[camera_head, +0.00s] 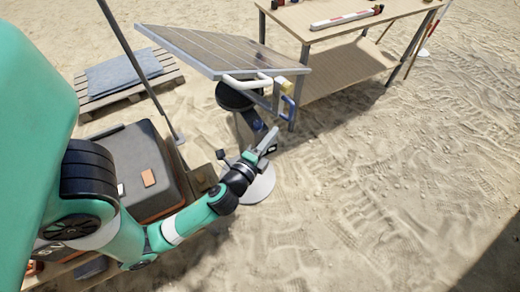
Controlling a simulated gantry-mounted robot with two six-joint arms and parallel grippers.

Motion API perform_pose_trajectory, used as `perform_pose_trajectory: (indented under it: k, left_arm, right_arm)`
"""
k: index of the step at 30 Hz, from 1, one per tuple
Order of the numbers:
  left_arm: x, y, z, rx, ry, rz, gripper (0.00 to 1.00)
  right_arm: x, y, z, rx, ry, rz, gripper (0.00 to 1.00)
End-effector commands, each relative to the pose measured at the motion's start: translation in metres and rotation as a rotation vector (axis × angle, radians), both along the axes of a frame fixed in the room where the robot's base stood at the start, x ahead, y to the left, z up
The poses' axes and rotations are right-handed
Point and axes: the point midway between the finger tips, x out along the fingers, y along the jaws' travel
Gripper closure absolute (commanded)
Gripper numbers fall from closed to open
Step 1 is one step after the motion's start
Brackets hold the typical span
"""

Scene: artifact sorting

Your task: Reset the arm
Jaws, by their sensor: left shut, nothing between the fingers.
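My left arm, teal with black joints, comes in from the left and reaches toward the middle of the view. Its gripper (268,141) is shut and empty. The gripper is in front of the stand (246,122) below a tilted solar panel (215,50); I cannot tell whether it touches the stand. The stand's round grey base (262,188) is partly hidden behind the wrist. My right gripper is not in view.
A wooden table (345,62) with a red and white bar (346,19) stands at the back. A grey case (150,165) with an orange tag (148,178) lies beside my left arm. A pallet (170,70) with grey sheets (120,72) is at the upper left. Open sand lies to the right.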

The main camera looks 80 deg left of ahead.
Motion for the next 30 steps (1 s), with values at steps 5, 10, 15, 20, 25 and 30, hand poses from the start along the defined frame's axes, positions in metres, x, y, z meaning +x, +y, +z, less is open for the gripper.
perform_pose_trajectory:
  k: [5,10,15,20,25,30]
  left_arm:
    - [-0.029,-0.035,-0.001,0.002,0.001,-0.010,1.00]
    - [-0.041,-0.047,0.001,0.001,0.000,-0.005,1.00]
    - [-0.045,-0.050,0.001,0.001,-0.003,-0.001,1.00]
    - [-0.045,-0.049,0.001,0.001,-0.002,0.000,1.00]
    - [-0.045,-0.049,0.002,0.001,-0.002,0.000,1.00]
    - [-0.022,-0.051,0.048,-0.003,-0.102,-0.003,1.00]
  right_arm:
    - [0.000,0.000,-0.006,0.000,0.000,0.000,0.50]
    - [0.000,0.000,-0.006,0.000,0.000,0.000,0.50]
    - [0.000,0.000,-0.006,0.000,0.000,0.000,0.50]
    - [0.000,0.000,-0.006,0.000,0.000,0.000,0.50]
    - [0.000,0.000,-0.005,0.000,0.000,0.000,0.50]
    - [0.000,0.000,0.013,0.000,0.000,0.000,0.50]
